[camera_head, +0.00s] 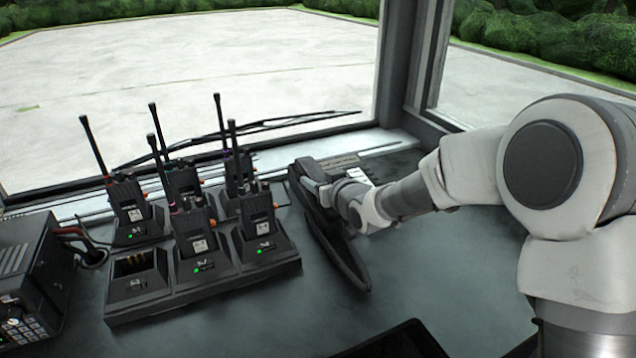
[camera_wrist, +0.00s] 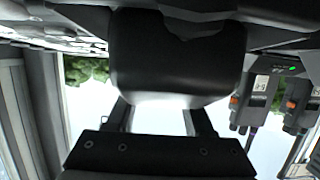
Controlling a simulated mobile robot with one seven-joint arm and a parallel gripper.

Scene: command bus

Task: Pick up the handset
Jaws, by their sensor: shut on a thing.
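The handset (camera_head: 341,252) is a long black piece beside the phone base, slanting toward the front of the dark desk. My gripper (camera_head: 325,190) is over its far part, and the arm reaches in from the right. In the wrist view, my gripper (camera_wrist: 158,112) has a finger on each side of a broad, smooth black part of the handset (camera_wrist: 178,60) and is shut on it. The black part fills the upper middle of that view. My gripper hides part of the handset in the head view, and I cannot tell whether it touches the desk.
The phone base (camera_head: 356,176) with pale keys sits behind my gripper. Left of it, a black charger rack (camera_head: 215,282) holds several upright radios with tall antennas; its front-left slot is empty. A radio unit (camera_head: 28,285) stands far left. A window pillar (camera_head: 400,60) rises behind.

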